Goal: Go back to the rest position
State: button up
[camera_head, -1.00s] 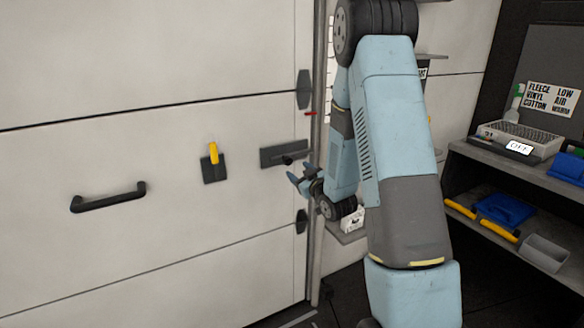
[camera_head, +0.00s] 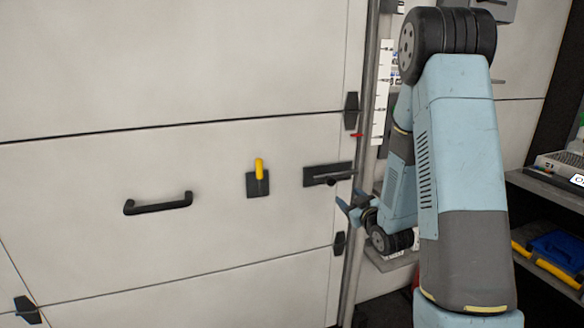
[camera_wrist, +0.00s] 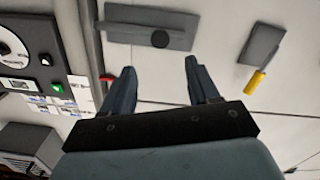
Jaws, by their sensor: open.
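My gripper (camera_head: 349,207) is beside the right edge of the large white panelled door (camera_head: 90,70), just below the dark latch plate (camera_head: 318,175). In the wrist view my gripper (camera_wrist: 160,80) has its two fingers apart with nothing between them. The latch plate (camera_wrist: 135,30) lies beyond the fingertips there. My arm stands bent at the right of the head view and hides part of the wall behind it.
A red tab (camera_head: 356,135) is at the door's edge. A shelf at the right holds a blue tray (camera_head: 557,248) and yellow-handled tools (camera_head: 558,272).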

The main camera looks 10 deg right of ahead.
jog(key=s+r+m+g+h, duration=0.5)
jog(key=s+r, duration=0.4)
jog(key=r, duration=0.4)
jog(key=s+a+r+g, duration=0.1)
jog(key=s+r+g, duration=0.2)
jog(key=s, duration=0.9)
jog(key=s+a+r+m+g+y, duration=0.1)
jog(key=s+a+r+g, duration=0.1)
jog(key=s, duration=1.1)
jog(key=shift+r+g, duration=0.6)
jog(key=shift+g, duration=0.3)
